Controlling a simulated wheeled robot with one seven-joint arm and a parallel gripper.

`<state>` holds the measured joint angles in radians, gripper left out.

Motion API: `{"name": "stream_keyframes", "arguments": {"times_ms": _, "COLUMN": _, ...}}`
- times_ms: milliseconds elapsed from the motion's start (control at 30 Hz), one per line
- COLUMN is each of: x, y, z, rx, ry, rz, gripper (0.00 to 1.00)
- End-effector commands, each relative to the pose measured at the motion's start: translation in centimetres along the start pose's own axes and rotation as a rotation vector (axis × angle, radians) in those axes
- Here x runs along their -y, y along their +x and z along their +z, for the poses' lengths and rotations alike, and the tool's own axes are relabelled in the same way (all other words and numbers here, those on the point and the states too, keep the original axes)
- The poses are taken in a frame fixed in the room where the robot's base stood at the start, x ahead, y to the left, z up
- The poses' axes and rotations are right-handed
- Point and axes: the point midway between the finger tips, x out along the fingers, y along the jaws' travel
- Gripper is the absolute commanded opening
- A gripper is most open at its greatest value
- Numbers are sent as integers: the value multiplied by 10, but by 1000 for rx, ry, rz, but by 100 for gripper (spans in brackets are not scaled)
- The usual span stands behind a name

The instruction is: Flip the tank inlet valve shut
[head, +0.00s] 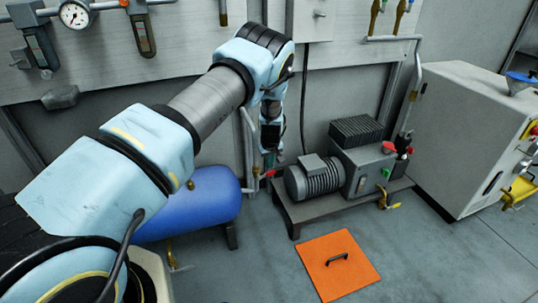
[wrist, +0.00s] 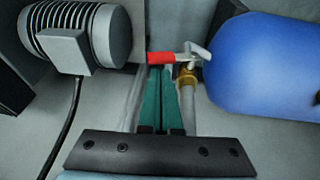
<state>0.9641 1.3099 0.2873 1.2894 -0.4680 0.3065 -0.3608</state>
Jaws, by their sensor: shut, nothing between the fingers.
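The tank inlet valve has a red-sleeved lever (wrist: 162,58) and a brass body (wrist: 186,75), beside the blue tank (wrist: 262,62) in the wrist view. The lever points left, away from the tank, and lies across the line of the grey pipe (wrist: 190,105). In the head view the red lever (head: 270,172) shows small at the right end of the blue tank (head: 195,205). My gripper (wrist: 160,70) is shut and empty, its green fingertips just below the lever in the wrist picture. I cannot tell whether they touch it. My gripper in the head view (head: 268,160) is partly hidden.
A grey motor (head: 313,177) and pump unit stand right of the valve on a dark base. An orange floor plate (head: 338,265) lies in front. A grey cabinet (head: 470,130) stands at right. Open floor lies between them.

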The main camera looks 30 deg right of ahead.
Motion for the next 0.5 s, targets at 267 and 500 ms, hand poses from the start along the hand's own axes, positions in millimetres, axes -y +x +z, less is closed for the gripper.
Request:
{"name": "stream_keyframes", "arguments": {"times_ms": 267, "x": -2, "y": 15, "z": 4, "rx": 0, "ry": 1, "rz": -1, "gripper": 0}}
{"name": "stream_keyframes", "arguments": {"times_ms": 500, "x": -3, "y": 15, "z": 4, "rx": -1, "ry": 0, "rz": -1, "gripper": 0}}
